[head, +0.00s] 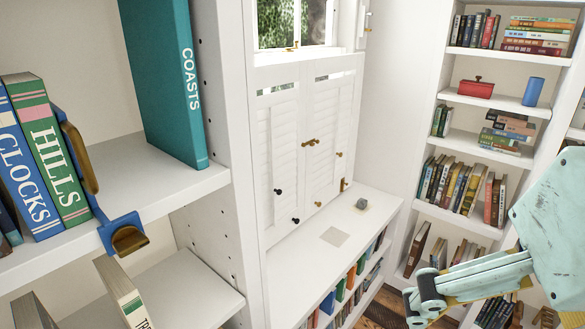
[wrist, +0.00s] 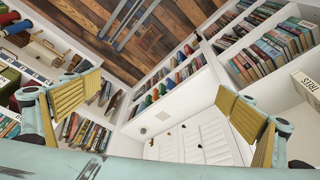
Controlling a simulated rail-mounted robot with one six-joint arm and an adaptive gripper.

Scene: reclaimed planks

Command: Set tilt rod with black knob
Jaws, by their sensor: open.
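The white louvred shutters (head: 305,150) stand shut below the window in the head view. Two black knobs show on them: one on the left panel (head: 278,191), another lower down near the panel's bottom (head: 296,220). Brass knobs (head: 310,142) sit higher, near where the panels meet. The tilt rods are too fine to make out against the slats. The shutters also show in the wrist view (wrist: 205,143), with small knobs whose colours I cannot tell apart. My gripper (wrist: 160,92) is open and empty, its yellow pads wide apart; it is well away from the shutters.
A white ledge (head: 340,218) below the shutters bears a small grey object (head: 361,204) and a flat beige square (head: 335,237). A near shelf (head: 165,178) with books and a blue bracket (head: 120,232) stands at left. Bookshelves (head: 470,138) fill the right.

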